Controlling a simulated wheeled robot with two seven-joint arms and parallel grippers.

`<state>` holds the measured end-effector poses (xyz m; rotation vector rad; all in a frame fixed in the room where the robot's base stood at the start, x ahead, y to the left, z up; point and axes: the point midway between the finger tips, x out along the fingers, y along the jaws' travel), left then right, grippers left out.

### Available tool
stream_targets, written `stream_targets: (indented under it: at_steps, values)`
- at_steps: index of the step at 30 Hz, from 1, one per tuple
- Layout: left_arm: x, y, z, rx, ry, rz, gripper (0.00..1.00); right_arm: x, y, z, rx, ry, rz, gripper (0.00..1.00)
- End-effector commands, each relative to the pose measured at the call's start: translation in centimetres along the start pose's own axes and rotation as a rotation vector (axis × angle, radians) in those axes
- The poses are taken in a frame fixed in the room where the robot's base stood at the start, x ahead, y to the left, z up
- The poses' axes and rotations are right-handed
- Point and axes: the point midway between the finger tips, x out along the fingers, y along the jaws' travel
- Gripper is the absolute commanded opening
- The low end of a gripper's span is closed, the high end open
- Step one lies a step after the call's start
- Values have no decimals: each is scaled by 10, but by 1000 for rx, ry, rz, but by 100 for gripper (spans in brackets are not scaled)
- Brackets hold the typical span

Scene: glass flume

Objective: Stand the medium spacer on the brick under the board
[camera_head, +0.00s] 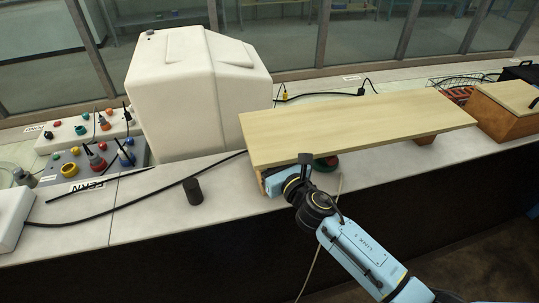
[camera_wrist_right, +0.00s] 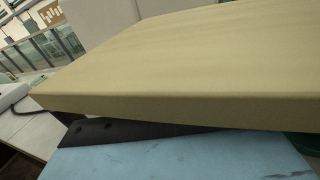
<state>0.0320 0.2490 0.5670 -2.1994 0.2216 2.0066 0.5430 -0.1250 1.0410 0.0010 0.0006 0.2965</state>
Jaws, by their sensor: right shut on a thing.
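The long pale wooden board (camera_head: 360,120) lies across the back of the counter. My right gripper (camera_head: 302,168) is at the board's near edge, close to its left end, and is shut on the board. A dark finger shows over the edge; the other finger is hidden. The board (camera_wrist_right: 190,70) fills much of the right wrist view, above the blue gripper body. A brown block (camera_head: 261,181), perhaps the brick, shows partly under the board's left end. A short dark cylinder (camera_head: 194,191), perhaps the medium spacer, stands upright left of the board, apart from it. My left gripper is not in view.
A red and green round thing (camera_head: 326,162) sits under the board beside my gripper. Another brown block (camera_head: 424,139) is under its right part. A white tank (camera_head: 190,95) stands behind. A black cable (camera_head: 120,208) crosses the counter near the dark cylinder. A wooden box (camera_head: 505,110) is at right.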

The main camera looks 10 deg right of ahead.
Motion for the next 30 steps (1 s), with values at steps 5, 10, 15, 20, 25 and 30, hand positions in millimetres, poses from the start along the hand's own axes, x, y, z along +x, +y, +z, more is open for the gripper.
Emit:
stream_targets:
  at_steps: [5,10,15,20,25,30]
  values:
    - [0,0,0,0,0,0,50,0,0,0,0,0,0,56]
    - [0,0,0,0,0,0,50,0,0,0,0,0,0,60]
    - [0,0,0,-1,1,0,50,-2,0,0,0,1,0,60]
    - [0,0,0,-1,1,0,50,-18,0,-1,-2,2,1,60]
    - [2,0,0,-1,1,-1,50,-55,0,-2,-1,4,1,60]
    - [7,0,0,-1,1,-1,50,-93,0,-3,0,3,1,60]
